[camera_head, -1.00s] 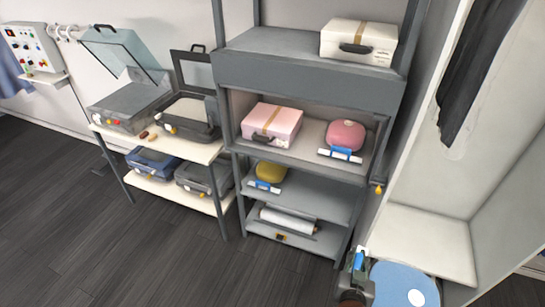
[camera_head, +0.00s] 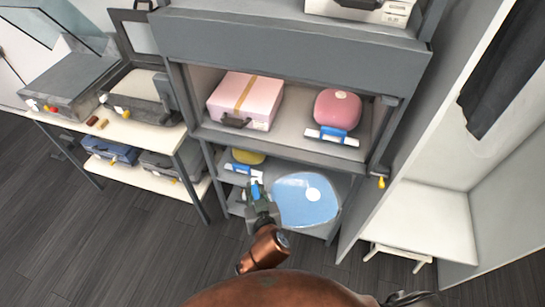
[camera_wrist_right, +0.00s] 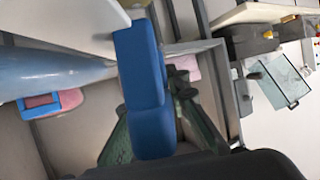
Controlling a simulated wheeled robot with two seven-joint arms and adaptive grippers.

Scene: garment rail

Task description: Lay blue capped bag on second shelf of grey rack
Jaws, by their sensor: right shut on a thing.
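The blue capped bag (camera_head: 306,202) is a flat light-blue bag with a white spot and a blue cap at its left side. My right gripper (camera_head: 258,190) is shut on the blue cap, in front of the lower shelves of the grey rack (camera_head: 290,62). In the right wrist view the blue cap (camera_wrist_right: 140,90) sits between the fingers and the light-blue body (camera_wrist_right: 50,76) extends left. The bag hides much of the lower shelves; whether it touches one I cannot tell.
A pink box (camera_head: 245,100) and a pink capped bag (camera_head: 337,110) stand on the shelf above. A yellow capped bag (camera_head: 248,157) sits on the lower shelf, left of the bag. A yellow-tipped fitting (camera_head: 380,180) juts from the right post. A white cabinet (camera_head: 430,215) stands right.

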